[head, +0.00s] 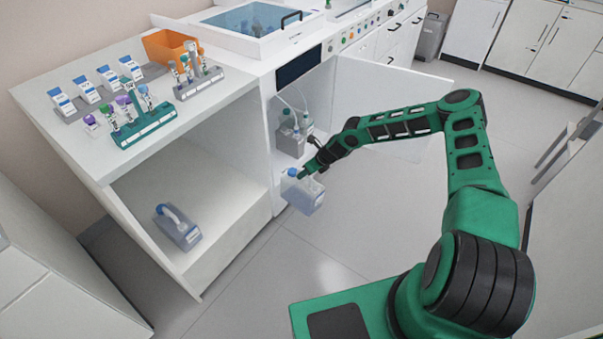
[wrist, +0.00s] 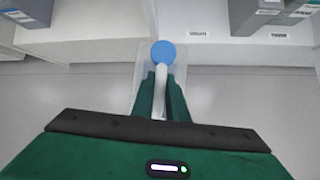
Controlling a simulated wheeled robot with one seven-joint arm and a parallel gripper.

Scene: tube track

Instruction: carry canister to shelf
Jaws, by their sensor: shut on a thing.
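The canister (head: 304,195) is a translucent jug with a blue cap and a white handle. My gripper (head: 305,173) is shut on its handle and holds it in the air in front of the cabinets in the head view. In the wrist view the canister's blue cap (wrist: 163,53) shows just beyond my green fingers (wrist: 160,95), with the white handle between them. The rest of that shelf is bare.
An open cabinet with its door (head: 375,97) swung right holds bottles in a grey holder (head: 291,138). Tube racks (head: 143,128), reagent boxes and an orange bin (head: 170,46) stand on the counter above the shelf. The floor (head: 330,262) in front is clear.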

